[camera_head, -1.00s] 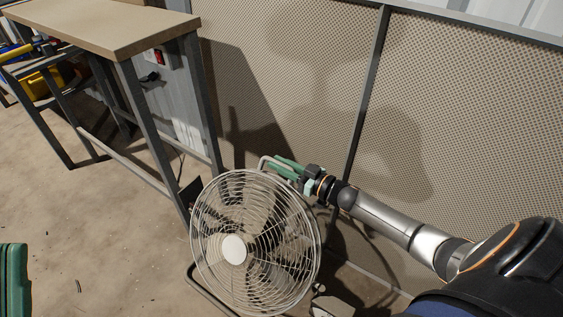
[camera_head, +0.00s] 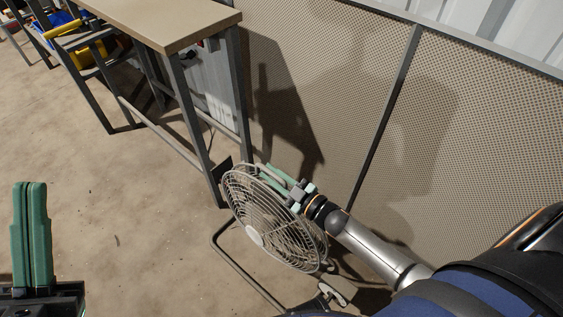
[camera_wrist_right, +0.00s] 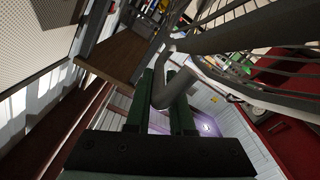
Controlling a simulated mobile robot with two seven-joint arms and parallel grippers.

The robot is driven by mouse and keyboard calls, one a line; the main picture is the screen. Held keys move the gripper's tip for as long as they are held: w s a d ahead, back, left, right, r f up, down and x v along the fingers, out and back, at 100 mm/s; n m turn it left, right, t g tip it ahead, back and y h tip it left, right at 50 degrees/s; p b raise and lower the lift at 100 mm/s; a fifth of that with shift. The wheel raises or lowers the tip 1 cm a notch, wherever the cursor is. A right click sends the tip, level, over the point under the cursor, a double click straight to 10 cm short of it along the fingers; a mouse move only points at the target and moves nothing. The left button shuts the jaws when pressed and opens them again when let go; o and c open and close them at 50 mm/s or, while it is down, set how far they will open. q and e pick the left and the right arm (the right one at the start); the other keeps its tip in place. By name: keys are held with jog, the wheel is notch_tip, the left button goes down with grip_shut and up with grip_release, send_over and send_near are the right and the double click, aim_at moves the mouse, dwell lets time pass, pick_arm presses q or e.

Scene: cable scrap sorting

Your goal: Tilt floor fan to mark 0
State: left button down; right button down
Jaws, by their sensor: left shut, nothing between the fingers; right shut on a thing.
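The floor fan (camera_head: 262,222) stands in the middle of the head view. Its round wire cage leans back, facing partly upward, above a bent tube stand (camera_head: 240,268). My right gripper (camera_head: 273,176) is at the top rear of the cage. It is shut on the fan's handle, a grey tube (camera_wrist_right: 163,91) that shows between the green fingers in the right wrist view. My left gripper (camera_head: 30,186) is shut and empty at the lower left, well away from the fan. I cannot make out any tilt marks.
A workbench (camera_head: 165,22) with metal legs stands behind and left of the fan. A mesh panel wall (camera_head: 340,90) runs behind the fan and my right arm. Yellow and blue bins (camera_head: 75,50) are at the far upper left. The floor on the left is clear.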

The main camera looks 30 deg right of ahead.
pick_arm(q)
jog(key=shift+r, duration=0.15)
pick_arm(e)
jog(key=shift+s+a+f, duration=0.2)
jog(key=shift+s+a, duration=0.2)
jog(key=shift+a, duration=0.3)
jog(key=shift+f, duration=0.1)
jog(key=c, duration=0.8)
grip_release()
jog(key=shift+c, duration=0.2)
jog(key=shift+w, duration=0.1)
jog(key=shift+d, duration=0.1)
jog(key=shift+p+v, duration=0.5)
jog(key=shift+v, duration=0.7)
jog(key=p+v, duration=0.1)
jog(key=v, duration=0.8)
jog(key=shift+p, duration=0.35)
pick_arm(q)
jog(key=w+a+f+n+g+y, duration=0.1)
jog(key=w+f+n+g+y, duration=0.1)
jog(key=w+f+n+y, duration=0.4)
jog(key=shift+w+a+f+y, duration=0.25)
jog(key=shift+f+y, duration=0.75)
jog(key=shift+f, duration=1.2)
pick_arm(e)
jog(key=shift+s+d, duration=0.15)
jog(key=shift+s, duration=0.4)
